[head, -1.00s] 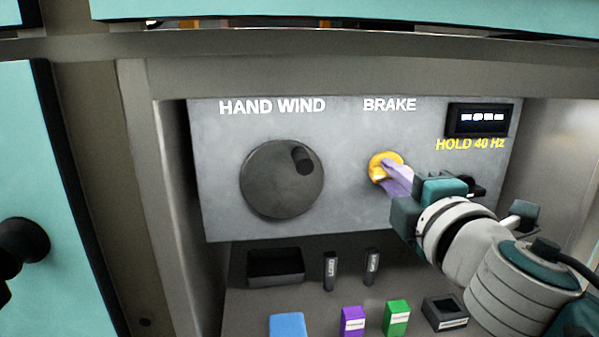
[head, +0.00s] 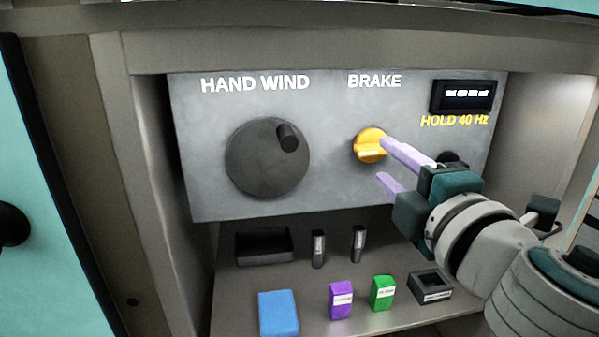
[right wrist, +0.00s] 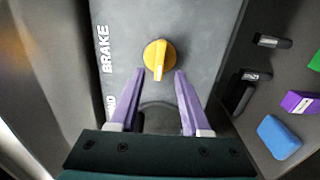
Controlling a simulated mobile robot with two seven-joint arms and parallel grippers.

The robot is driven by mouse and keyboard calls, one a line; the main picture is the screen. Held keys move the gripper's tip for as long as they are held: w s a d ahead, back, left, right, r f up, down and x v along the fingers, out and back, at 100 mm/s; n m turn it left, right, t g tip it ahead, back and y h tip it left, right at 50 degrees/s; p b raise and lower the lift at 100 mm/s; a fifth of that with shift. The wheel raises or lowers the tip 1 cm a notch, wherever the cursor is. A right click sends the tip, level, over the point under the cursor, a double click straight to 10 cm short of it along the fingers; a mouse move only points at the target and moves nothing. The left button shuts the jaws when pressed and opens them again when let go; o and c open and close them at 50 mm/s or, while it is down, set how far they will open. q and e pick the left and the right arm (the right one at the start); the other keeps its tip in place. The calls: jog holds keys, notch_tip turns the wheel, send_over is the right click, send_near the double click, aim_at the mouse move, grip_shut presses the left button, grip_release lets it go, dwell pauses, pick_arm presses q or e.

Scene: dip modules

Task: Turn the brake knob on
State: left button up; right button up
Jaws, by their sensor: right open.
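The yellow brake knob (head: 369,145) sits on the grey panel (head: 330,190) under the BRAKE label. Its raised grip ridge lies about level along the panel. My right gripper (head: 382,160) is open, with its two pale purple fingers just to the right of the knob in the head view. In the right wrist view the knob (right wrist: 159,58) stands beyond the fingertips of my right gripper (right wrist: 158,74), centred in the gap and apart from both. The gripper holds nothing. My left gripper is not in view.
A dark hand wind wheel (head: 267,160) is left of the knob. A small display (head: 463,96) is above HOLD 40 Hz. The shelf below bears a blue block (head: 278,313), a purple block (head: 341,300), a green block (head: 382,293) and black holders. Cabinet walls flank the panel.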

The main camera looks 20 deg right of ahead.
jog(key=v, duration=0.5)
jog(key=shift+s+a+b, duration=0.1)
jog(key=shift+s+b, duration=0.2)
jog(key=shift+b, duration=0.05)
jog(key=s+d+r+m+g+h+p, duration=0.25)
jog(key=s+r+m+g+p, duration=0.5)
jog(key=p, duration=0.75)
jog(key=s+a+r+m+g+y+p, duration=0.7)
jog(key=s+a+p, duration=0.25)
jog(key=p, duration=0.45)
notch_tip(320, 180, up, 37)
jog(key=n+p, duration=0.1)
jog(key=p, duration=3.5)
jog(key=shift+s, duration=0.4)
